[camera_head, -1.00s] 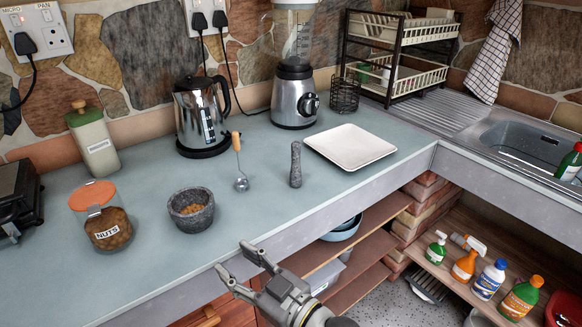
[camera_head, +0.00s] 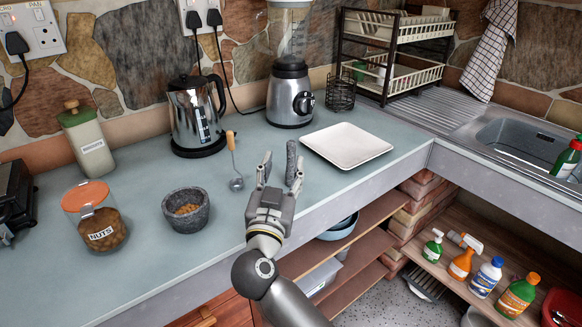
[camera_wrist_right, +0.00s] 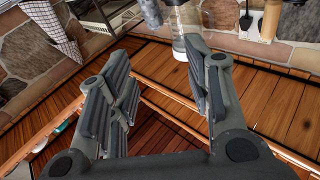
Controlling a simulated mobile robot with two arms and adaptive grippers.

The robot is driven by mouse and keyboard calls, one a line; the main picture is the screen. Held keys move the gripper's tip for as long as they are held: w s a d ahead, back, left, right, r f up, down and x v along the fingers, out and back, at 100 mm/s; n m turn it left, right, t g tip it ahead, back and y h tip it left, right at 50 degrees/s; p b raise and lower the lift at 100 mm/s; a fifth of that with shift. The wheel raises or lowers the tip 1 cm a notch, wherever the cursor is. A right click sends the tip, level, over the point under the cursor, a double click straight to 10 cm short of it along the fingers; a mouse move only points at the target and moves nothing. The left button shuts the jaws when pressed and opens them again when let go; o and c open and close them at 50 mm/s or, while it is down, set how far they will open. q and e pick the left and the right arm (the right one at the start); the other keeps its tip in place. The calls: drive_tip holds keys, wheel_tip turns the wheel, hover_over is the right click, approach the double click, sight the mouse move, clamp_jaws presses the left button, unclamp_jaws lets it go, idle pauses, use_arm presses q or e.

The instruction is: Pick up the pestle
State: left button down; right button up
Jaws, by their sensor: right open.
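The pestle (camera_head: 291,157) is a dark grey stone rod standing upright on the blue-grey counter in the head view, left of the white square plate. My right gripper (camera_head: 280,172) is open and empty at the counter's front. Its fingers point up the picture toward the pestle, and the right finger overlaps the pestle's lower part. I cannot tell whether they touch. The open fingers also show in the right wrist view (camera_wrist_right: 165,85), where I cannot make out the pestle. My left gripper is not in view.
The white plate (camera_head: 346,146) is close on the right. The kettle (camera_head: 198,115) and blender (camera_head: 290,95) stand behind. The counter's front edge (camera_head: 345,203) runs near the gripper.

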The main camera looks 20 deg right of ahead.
sight(290, 155)
drive_tip(key=f+g, duration=0.2)
drive_tip(key=shift+w+f, duration=0.3)
drive_tip(key=shift+w, duration=0.05)
drive_tip(key=x, duration=0.4)
drive_tip(key=shift+w+d+f, duration=0.15)
drive_tip(key=shift+w+d, duration=0.1)
drive_tip(key=shift+w, duration=0.05)
drive_tip(key=shift+x, duration=2.95)
drive_tip(key=shift+a, duration=0.15)
drive_tip(key=shift+c, duration=0.5)
clamp_jaws()
